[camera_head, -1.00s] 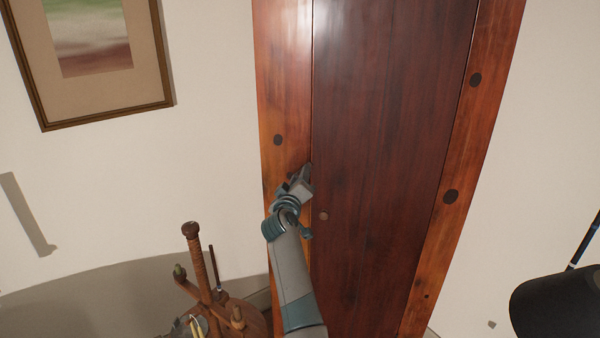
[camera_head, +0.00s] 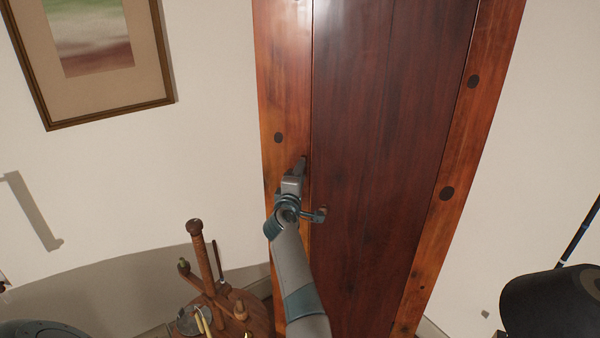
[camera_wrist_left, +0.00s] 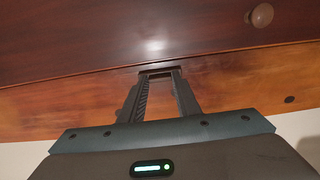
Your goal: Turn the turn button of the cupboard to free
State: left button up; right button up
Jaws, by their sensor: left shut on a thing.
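The cupboard (camera_head: 385,120) is tall, with a dark red-brown door in a lighter orange-brown frame; the door looks closed. My left gripper (camera_head: 300,163) is at the seam between the door and the left frame post. In the left wrist view its two fingers (camera_wrist_left: 160,82) reach to the wood and are shut on the turn button (camera_wrist_left: 162,68), a small dark bar at the fingertips. The fingers hide most of the button, so its exact angle is hard to tell. A small round knob (camera_wrist_left: 262,15) sits on the door nearby. My right gripper is not in view.
A wooden stand (camera_head: 207,265) with a post and small items is at the lower left, near my left forearm. A framed picture (camera_head: 100,60) hangs on the left wall. A dark rounded object (camera_head: 555,305) is at the lower right.

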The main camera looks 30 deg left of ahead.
pick_arm(q)
jog(key=shift+r, duration=0.1)
dwell(0.3)
jog(key=o, duration=1)
jog(key=shift+o, duration=0.2)
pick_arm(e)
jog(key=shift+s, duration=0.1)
